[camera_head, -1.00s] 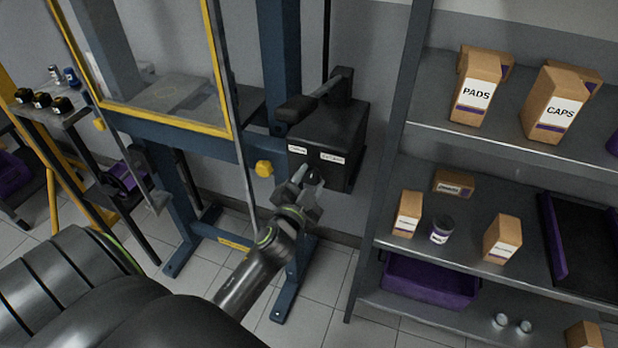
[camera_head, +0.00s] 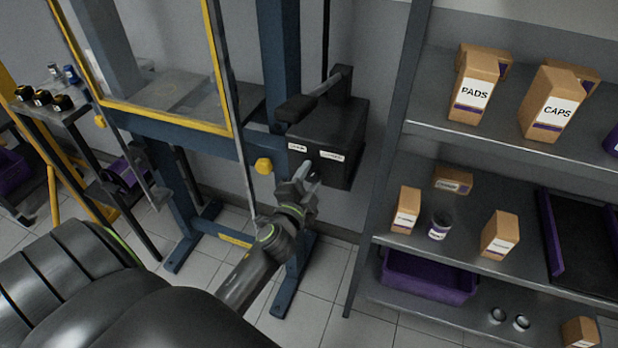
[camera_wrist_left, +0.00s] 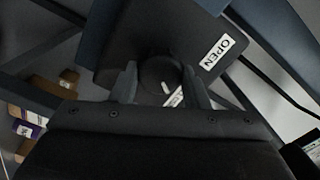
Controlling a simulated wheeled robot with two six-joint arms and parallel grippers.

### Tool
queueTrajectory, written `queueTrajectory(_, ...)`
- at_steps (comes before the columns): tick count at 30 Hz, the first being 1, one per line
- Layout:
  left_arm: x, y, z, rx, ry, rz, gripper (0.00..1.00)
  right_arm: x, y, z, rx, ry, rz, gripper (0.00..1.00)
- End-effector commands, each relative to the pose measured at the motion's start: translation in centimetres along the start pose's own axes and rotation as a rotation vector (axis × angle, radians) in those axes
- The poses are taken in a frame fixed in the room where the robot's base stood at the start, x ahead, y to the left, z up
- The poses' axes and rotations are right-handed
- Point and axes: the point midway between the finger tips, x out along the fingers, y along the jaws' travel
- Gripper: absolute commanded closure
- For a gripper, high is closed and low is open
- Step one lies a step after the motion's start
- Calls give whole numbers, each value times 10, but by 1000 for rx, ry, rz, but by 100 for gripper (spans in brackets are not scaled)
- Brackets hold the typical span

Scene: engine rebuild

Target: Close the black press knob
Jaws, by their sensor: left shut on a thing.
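The black press knob (camera_wrist_left: 158,72) is round, with a short white mark on its face. It sits on the front of a dark box (camera_head: 340,135) beside the blue press frame. In the left wrist view it lies between the two fingers of my left gripper (camera_wrist_left: 160,84), which is shut on it. In the head view my left gripper (camera_head: 306,172) is at the box's front face and hides the knob. A second label (camera_wrist_left: 174,98) is partly hidden by a finger. My right gripper is out of view.
A black lever (camera_head: 312,95) sits on top of the box. A yellow knob (camera_head: 263,166) is on the press frame to the left. A grey shelf (camera_head: 500,148) with cartons stands to the right. Tiled floor is clear below.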

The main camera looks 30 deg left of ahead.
Motion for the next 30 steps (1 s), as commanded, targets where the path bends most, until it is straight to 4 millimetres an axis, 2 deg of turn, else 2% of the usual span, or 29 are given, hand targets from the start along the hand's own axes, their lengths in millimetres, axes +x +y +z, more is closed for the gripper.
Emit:
queueTrajectory(5,0,1,1,4,-1,1,82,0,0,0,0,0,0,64)
queueTrajectory(6,0,1,1,3,-1,1,55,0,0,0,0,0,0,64)
queueTrajectory(10,0,1,1,2,-1,1,38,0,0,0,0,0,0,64)
queueTrajectory(19,-1,0,0,0,-1,1,37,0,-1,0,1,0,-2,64)
queueTrajectory(22,-7,1,1,-1,-2,2,37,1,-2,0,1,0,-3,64)
queueTrajectory(26,-24,2,1,-3,-3,2,37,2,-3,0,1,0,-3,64)
queueTrajectory(30,-52,2,1,-3,-3,2,37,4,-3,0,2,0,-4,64)
